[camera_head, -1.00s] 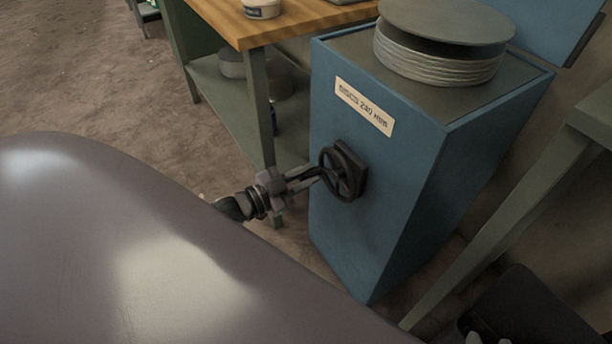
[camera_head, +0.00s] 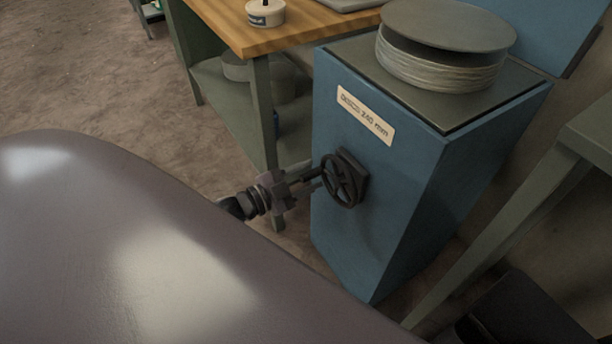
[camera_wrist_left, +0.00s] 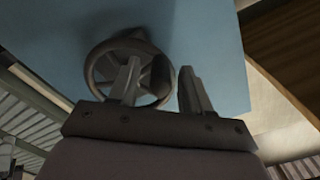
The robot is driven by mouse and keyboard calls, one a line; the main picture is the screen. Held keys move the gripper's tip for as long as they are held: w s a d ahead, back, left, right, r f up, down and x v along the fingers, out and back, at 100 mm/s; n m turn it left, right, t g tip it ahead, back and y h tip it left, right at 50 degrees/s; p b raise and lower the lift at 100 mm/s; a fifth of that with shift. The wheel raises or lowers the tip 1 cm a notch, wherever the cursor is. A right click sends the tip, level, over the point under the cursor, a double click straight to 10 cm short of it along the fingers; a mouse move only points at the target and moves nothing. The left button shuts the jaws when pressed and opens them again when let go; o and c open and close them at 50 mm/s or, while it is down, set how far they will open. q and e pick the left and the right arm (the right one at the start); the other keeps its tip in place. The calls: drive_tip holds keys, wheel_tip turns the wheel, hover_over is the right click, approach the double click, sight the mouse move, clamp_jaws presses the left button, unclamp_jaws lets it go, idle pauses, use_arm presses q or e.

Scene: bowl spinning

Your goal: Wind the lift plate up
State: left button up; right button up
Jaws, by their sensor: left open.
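A black handwheel (camera_head: 343,181) is mounted on the front of a blue cabinet (camera_head: 400,195); the wheel also shows in the left wrist view (camera_wrist_left: 101,62). My left gripper (camera_head: 308,183) is at the wheel's left side. In the left wrist view its two fingers (camera_wrist_left: 160,88) are apart, with a dark handle (camera_wrist_left: 157,73) of the wheel showing between them; contact cannot be told. The grey lift plate (camera_head: 365,72) lies about level with the cabinet's rim. A stack of pale discs (camera_head: 440,72) stands on it, under a wider grey disc (camera_head: 448,25). My right gripper is not in view.
A wood-topped workbench (camera_head: 300,28) with a small white tub (camera_head: 265,14) stands left of the cabinet. A green-grey table leg (camera_head: 495,235) and a dark object (camera_head: 520,310) are at the right. Bare floor (camera_head: 90,75) lies at the far left.

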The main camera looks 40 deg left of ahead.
use_arm(q)
drive_tip(key=p+v, duration=0.1)
drive_tip(key=v, duration=0.6)
drive_tip(key=shift+p, duration=0.3)
